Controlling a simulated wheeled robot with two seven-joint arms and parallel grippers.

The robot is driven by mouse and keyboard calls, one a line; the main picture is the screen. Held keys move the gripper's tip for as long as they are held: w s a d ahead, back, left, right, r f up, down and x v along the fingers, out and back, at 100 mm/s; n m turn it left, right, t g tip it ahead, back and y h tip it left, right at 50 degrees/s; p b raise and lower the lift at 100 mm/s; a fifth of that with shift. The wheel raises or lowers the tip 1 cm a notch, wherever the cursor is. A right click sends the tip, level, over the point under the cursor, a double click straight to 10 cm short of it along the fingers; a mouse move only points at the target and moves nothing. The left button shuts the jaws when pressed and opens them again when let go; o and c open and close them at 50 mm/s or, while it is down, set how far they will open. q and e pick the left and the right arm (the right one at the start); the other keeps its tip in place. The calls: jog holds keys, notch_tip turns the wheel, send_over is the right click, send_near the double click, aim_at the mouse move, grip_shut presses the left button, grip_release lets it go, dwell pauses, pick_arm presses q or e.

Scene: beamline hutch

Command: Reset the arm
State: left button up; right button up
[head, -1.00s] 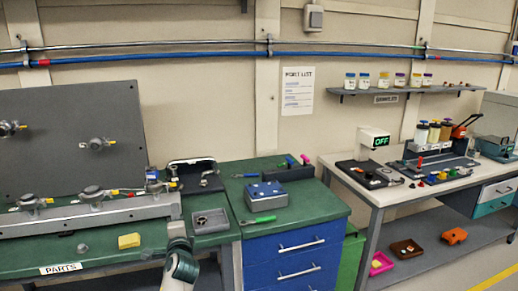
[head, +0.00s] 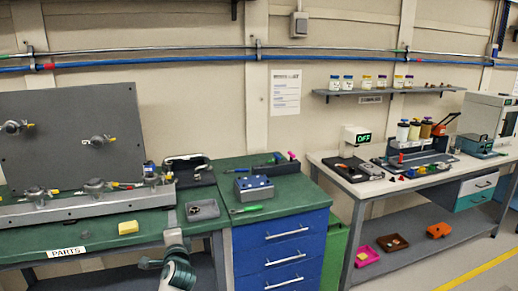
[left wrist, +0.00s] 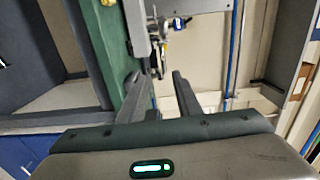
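My left arm (head: 177,268) comes up at the bottom of the head view, in front of the green bench, with its wrist low near the bench's front edge. In the left wrist view my left gripper (left wrist: 160,98) has its two dark fingers apart, with nothing seen between them. Beyond the fingers are a grey rail and a valve-like fitting (left wrist: 178,24), apparently farther off. My right gripper and right arm are not in view.
The green bench holds a grey valve panel (head: 60,130), a yellow block (head: 128,227), a small grey tray (head: 202,210) and a blue-topped box (head: 254,188). Blue drawers (head: 285,250) stand right of it. A pale table (head: 345,181) with instruments is farther right.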

pick_arm(q)
jog(key=s+d+f+g+h, duration=0.1)
jog(key=s+f, duration=0.1)
jog(key=f, duration=0.7)
jog(key=s+d+f+n+g+h, duration=0.1)
jog(key=s+f+g, duration=0.15)
jog(key=f, duration=0.65)
jog(key=s+d+f+h, duration=0.1)
jog(key=s+f, duration=0.2)
jog(key=f, duration=0.6)
jog(key=s+d+f+n+g+h, duration=0.1)
jog(key=s+f+g, duration=0.1)
jog(key=s+f, duration=0.75)
jog(key=s+f+n+g+h, duration=0.15)
jog(key=s+f, duration=0.45)
jog(key=f, duration=0.6)
jog(key=s+f+n+g, duration=0.25)
jog(key=s+f, duration=0.55)
jog(key=s, duration=0.6)
jog(key=s+f+n+g, duration=0.2)
jog(key=s+f+g, duration=0.1)
jog(key=s+f, duration=0.8)
jog(key=s+a+f+n+g, duration=0.1)
jog(key=s+f, duration=0.1)
jog(key=s, duration=1.2)
jog(key=s+a+f+n+g, duration=0.1)
jog(key=s+n+g, duration=0.1)
jog(key=s, duration=1.2)
jog(key=shift+f+n, duration=0.3)
jog(key=shift+f, duration=0.1)
